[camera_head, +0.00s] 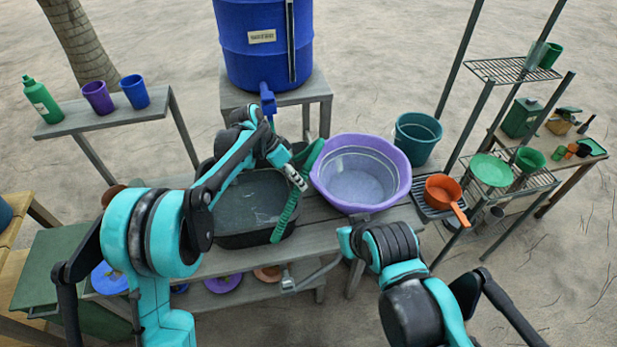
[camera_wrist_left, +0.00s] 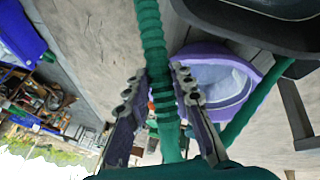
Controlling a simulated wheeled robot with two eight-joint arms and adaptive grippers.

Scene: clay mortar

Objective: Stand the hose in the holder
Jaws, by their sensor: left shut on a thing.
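The green ribbed hose (camera_head: 287,214) hangs steeply over the right part of the black tub, its lower end near the tub's front rim. My left gripper (camera_head: 294,178) is shut on the hose partway along it. In the left wrist view the hose (camera_wrist_left: 153,50) runs between the two fingers of my left gripper (camera_wrist_left: 155,90), and another green length (camera_wrist_left: 246,112) passes at the right. A bent grey bracket (camera_head: 313,274) sticks out at the bench's front edge; I cannot tell whether it is the holder. My right arm is at the lower right, but its gripper is not visible.
The black tub (camera_head: 232,240) stands on the bench left of the purple basin (camera_head: 398,190). A blue barrel (camera_head: 265,65) with a tap stands behind. A teal bucket (camera_head: 417,135) and an orange pan (camera_head: 441,190) are at the right. Discs lie on the lower shelf.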

